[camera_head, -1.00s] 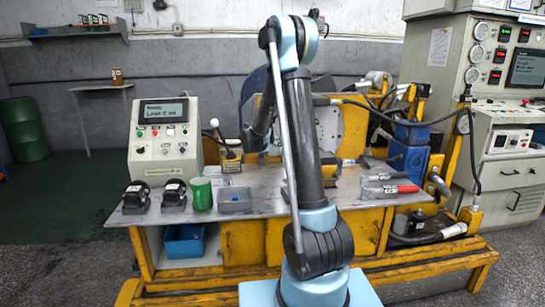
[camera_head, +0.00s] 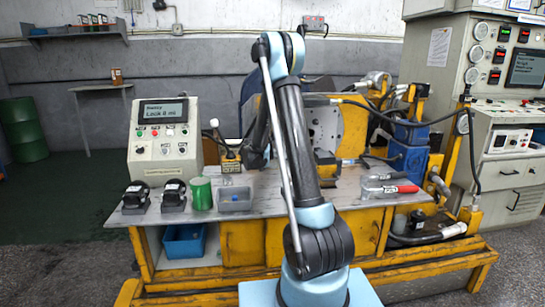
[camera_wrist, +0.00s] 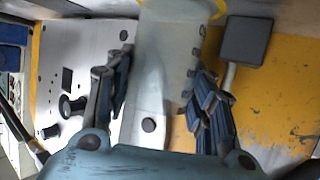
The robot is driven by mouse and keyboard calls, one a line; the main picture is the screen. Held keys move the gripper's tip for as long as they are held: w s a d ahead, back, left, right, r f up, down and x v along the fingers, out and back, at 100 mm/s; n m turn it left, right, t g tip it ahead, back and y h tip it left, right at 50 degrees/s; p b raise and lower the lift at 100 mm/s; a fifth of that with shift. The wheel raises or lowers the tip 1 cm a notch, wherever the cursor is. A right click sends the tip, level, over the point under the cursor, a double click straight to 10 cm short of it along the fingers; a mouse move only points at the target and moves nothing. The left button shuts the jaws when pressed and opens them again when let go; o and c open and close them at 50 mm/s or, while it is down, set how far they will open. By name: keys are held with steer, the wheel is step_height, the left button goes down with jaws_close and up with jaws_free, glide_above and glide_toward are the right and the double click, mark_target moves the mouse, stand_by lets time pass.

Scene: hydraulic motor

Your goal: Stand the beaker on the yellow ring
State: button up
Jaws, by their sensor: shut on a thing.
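In the wrist view my gripper (camera_wrist: 163,72) is shut on the beaker (camera_wrist: 166,48), a pale translucent cylinder held between the two dark ribbed fingers. A thin yellow curved edge (camera_wrist: 221,9) shows at the beaker's far end, at the top of the picture. I cannot tell whether it is the yellow ring or the beaker's own rim. I cannot make out the beaker or the yellow ring in the head view, where my arm covers part of the bench and the gripper end is not clear.
A control box (camera_head: 165,140) stands at the left. Yellow machinery and a blue pump (camera_head: 410,150) stand behind the bench.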

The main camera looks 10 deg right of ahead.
steer(key=o, duration=0.9)
steer(key=v, duration=1.2)
steer(key=s+d+r+n+g+y, duration=0.1)
steer(key=s+d+g, duration=0.3)
steer(key=s, duration=0.7)
steer(key=s+d+r+n+g+y, duration=0.15)
steer(key=s+d, duration=0.45)
steer(key=s, duration=0.6)
steer(key=s+a+f+n+g+y, duration=0.1)
steer(key=s+f, duration=0.1)
steer(key=s, duration=0.6)
steer(key=s+a+f+n+g+y, duration=0.1)
steer(key=s+f+n+y, duration=0.1)
steer(key=s, duration=0.6)
steer(key=s+a+f+n+g+y, duration=0.1)
steer(key=s+f, duration=0.3)
steer(key=s, duration=0.4)
steer(key=shift+s+a+f+n+y, duration=0.25)
steer(key=shift+s+a+n+y, duration=0.2)
steer(key=shift+y, duration=0.2)
steer(key=shift+w, duration=0.1)
